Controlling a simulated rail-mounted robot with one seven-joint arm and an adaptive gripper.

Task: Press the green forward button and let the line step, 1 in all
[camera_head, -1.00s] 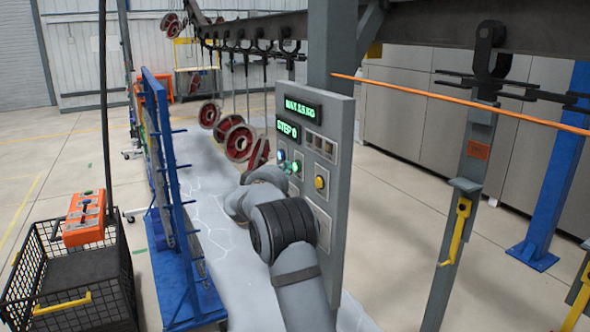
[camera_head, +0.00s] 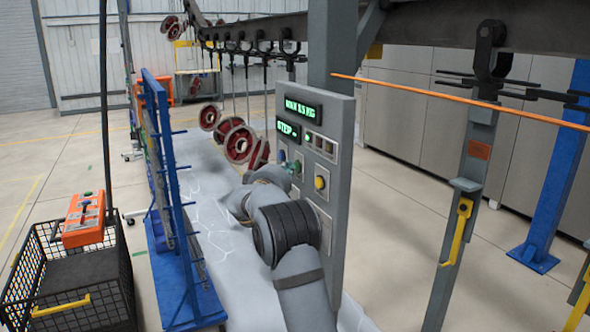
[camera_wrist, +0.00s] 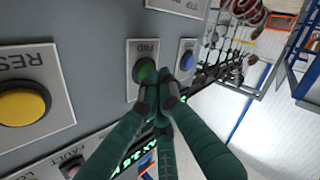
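The green forward button (camera_wrist: 144,70) sits on a square plate with an upside-down FWD label in the wrist view. It also shows on the grey control panel (camera_head: 338,125) in the head view. My gripper (camera_wrist: 160,92) has its dark green fingers drawn together and empty, with the tips at the green button's edge. I cannot tell if they touch it. In the head view my wrist covers most of the gripper. The upper display (camera_head: 303,107) is lit green, and the STEP display (camera_head: 289,129) shows what look like dashes. A green light (camera_head: 308,138) glows beside it.
A blue button (camera_wrist: 187,61) is close beside the green one, and a yellow reset button (camera_wrist: 22,104) is on the other side. Red wheels (camera_head: 239,143) hang from the overhead line. A blue rack (camera_head: 172,190) and a wire basket (camera_head: 70,300) stand left.

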